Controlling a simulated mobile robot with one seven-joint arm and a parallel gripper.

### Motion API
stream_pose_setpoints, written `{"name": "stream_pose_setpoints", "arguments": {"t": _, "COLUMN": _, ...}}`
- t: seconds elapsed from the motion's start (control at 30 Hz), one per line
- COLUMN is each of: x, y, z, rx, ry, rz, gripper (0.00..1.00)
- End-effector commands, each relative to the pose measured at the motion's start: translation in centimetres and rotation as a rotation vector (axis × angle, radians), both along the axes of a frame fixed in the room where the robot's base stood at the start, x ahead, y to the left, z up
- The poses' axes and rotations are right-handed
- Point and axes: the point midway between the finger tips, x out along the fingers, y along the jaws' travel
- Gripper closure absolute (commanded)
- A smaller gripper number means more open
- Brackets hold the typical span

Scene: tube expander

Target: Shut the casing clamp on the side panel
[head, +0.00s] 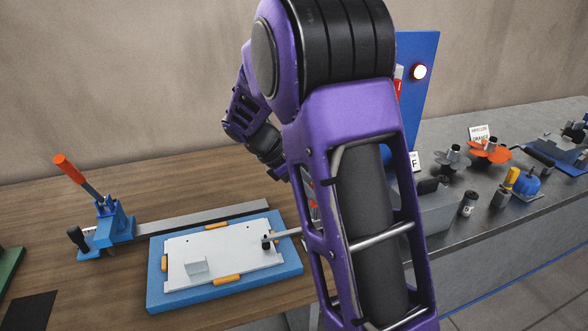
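A white flat panel (221,258) lies on a blue base (160,293) on the wooden bench, with orange tabs along its edges and a small light block on top. A blue lever clamp (115,226) stands left of it, at the end of a long grey bar; its orange-tipped handle (70,168) leans up and to the left, raised. A small dark piece with a metal rod (284,235) sits at the panel's right edge. I cannot tell for sure which is the casing clamp. My gripper is hidden behind my arm, which crosses the middle of the view.
A grey counter (460,228) at right carries black, orange and blue parts. A dark mat (28,311) lies at the front left. Bare wood shows behind the grey bar.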

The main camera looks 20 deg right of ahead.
Motion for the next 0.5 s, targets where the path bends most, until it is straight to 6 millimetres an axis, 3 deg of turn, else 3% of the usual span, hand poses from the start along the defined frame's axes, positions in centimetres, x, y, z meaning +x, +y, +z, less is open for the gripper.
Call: {"name": "stream_pose_setpoints", "arguments": {"t": 0.5, "x": 1.4, "y": 7.2, "z": 9.2, "rx": 0.002, "ry": -0.004, "rz": 0.003, "gripper": 0.43}}
